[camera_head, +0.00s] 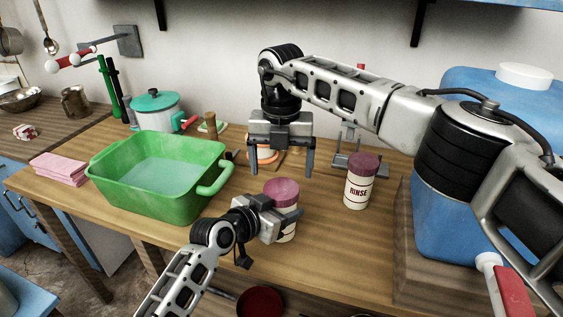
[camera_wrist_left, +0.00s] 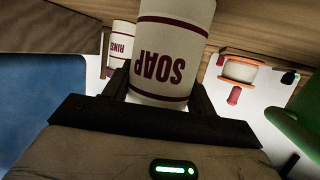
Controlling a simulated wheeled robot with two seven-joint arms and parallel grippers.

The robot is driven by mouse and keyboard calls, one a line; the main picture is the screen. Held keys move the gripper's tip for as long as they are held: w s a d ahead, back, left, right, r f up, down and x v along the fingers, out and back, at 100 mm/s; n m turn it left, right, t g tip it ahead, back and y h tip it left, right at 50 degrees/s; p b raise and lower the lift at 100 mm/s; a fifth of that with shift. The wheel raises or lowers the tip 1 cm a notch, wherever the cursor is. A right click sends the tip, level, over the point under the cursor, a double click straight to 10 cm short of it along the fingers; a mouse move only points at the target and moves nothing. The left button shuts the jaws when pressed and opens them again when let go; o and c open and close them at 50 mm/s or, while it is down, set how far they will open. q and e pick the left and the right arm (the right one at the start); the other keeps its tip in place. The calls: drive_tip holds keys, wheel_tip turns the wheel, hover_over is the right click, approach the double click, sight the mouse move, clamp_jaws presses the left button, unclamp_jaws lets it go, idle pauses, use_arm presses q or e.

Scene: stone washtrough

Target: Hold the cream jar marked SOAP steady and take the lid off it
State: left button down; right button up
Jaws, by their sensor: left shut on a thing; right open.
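The cream SOAP jar stands near the front of the wooden table, with its maroon lid (camera_head: 281,191) on top. My left gripper (camera_head: 288,216) is shut around the jar's body, below the lid. In the left wrist view the jar (camera_wrist_left: 172,50) shows upside down between the fingers, its SOAP lettering facing the camera. In the head view the gripper hides most of the jar's body. My right gripper (camera_head: 281,170) is open and empty, fingers pointing down, above and behind the jar lid, apart from it.
A cream RINSE jar (camera_head: 359,184) with a maroon lid stands to the right. A green basin (camera_head: 160,180) of water is at the left, near a white pot (camera_head: 157,110) with a teal lid. A blue water container (camera_head: 440,215) stands at the right. A red bowl (camera_head: 260,302) is below the table edge.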

sight(282, 188)
wheel_tip(282, 188, up, 2)
drive_tip(key=m, duration=0.5)
drive_tip(key=shift+r+m, duration=0.2)
drive_tip(key=shift+m, duration=0.7)
drive_tip(key=shift+f, duration=3.9)
drive_tip(key=c, duration=1)
drive_tip(key=n, duration=0.5)
drive_tip(key=shift+d, duration=0.1)
drive_tip(key=n, duration=0.4)
drive_tip(key=shift+n, duration=0.4)
